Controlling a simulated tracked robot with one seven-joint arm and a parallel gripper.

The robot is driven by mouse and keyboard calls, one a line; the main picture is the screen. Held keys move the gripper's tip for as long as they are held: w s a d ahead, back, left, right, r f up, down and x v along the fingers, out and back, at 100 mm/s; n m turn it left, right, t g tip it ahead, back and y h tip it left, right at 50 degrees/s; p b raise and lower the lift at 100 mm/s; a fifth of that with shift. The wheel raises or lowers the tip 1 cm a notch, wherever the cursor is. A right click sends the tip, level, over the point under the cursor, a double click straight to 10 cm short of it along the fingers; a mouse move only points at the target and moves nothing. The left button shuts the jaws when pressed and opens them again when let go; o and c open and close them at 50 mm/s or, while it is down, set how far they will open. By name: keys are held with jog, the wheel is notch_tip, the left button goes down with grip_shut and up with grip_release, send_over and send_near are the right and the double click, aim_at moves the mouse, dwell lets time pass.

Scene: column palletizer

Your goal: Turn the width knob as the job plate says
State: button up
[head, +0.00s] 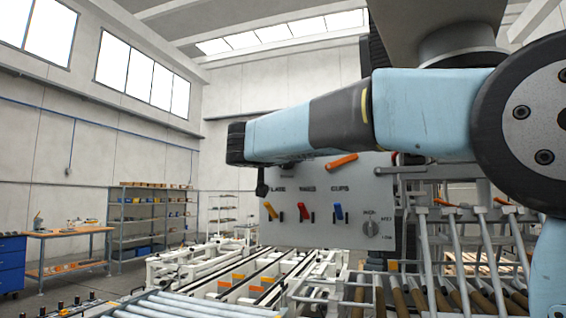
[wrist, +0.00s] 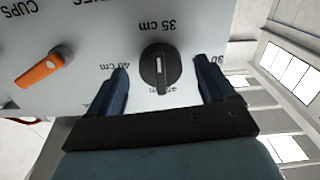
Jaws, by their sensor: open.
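The width knob (wrist: 160,68) is a round dark knob with a raised bar and a short white mark, on a light panel in the wrist view. Readable marks around it are "35 cm", "40 cm" and a partly covered "30". My gripper (wrist: 161,65) is open, with one dark blue finger on each side of the knob and a gap on both sides. Whether the fingertips reach past the knob's face is unclear. In the head view a small grey knob (head: 370,228) sits at the lower right of the panel (head: 290,236). I cannot make out a job plate.
An orange lever (wrist: 40,70) is beside "CUPS" in the wrist view. Roller conveyors (head: 180,303) fill the foreground.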

jog(key=v, duration=1.2)
jog(key=shift+s, duration=0.2)
jog(key=s+d+f+n+g, duration=0.1)
jog(key=s+d+f+g, duration=0.25)
jog(key=d+f, duration=0.55)
jog(key=s+d+f+n+g, duration=0.1)
jog(key=s+d+f+g, duration=0.25)
jog(key=d+f, duration=0.55)
jog(key=s+d+f+g+y, duration=0.2)
jog(key=s+d+f+y, duration=0.1)
jog(key=s+f, duration=0.4)
jog(key=s+d+f+g+y, duration=0.2)
jog(key=s+d+f, duration=0.3)
jog(key=f, duration=0.8)
jog(key=shift+s+n+y, duration=0.4)
jog(key=shift+s+y, duration=0.2)
jog(key=shift+s, duration=0.5)
